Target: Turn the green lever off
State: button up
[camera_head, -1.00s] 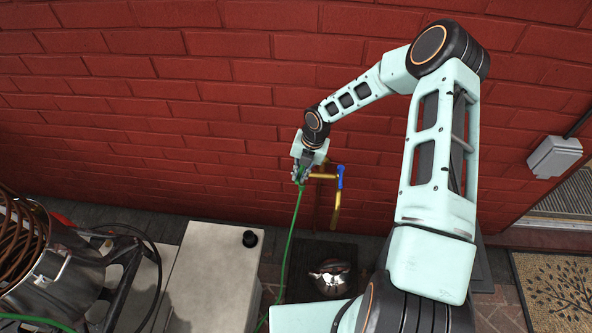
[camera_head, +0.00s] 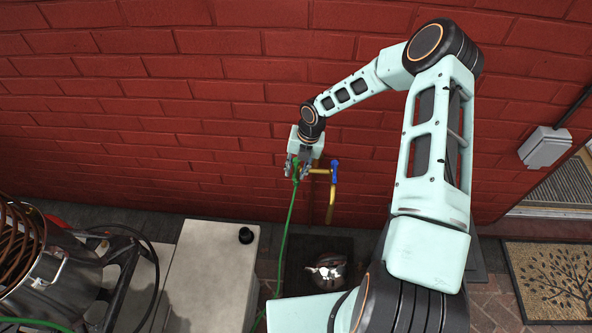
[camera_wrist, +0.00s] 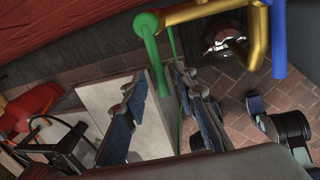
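The green lever (camera_head: 296,168) is at the left end of a brass tap (camera_head: 319,171) on the brick wall. In the wrist view the green lever (camera_wrist: 151,48) hangs down from the brass pipe (camera_wrist: 200,12), its lower end between my fingers. My gripper (camera_head: 299,174) points down over the lever and partly hides it. In the wrist view my gripper (camera_wrist: 160,78) is open, its fingers either side of the lever, with a visible gap on the right. Whether the left finger touches it is unclear.
A blue lever (camera_head: 334,171) hangs right of the green one. A green hose (camera_head: 284,240) runs down from the tap. Below are a pale box (camera_head: 210,275) and a shiny metal pot (camera_head: 329,270). A steel pot with copper coil (camera_head: 68,278) stands at left.

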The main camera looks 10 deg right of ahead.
notch_tip(320, 180, up, 12)
jog(key=d, duration=0.2)
jog(key=shift+s+d, duration=0.15)
jog(key=shift+s, duration=0.2)
jog(key=shift+f, duration=0.1)
dwell(0.4)
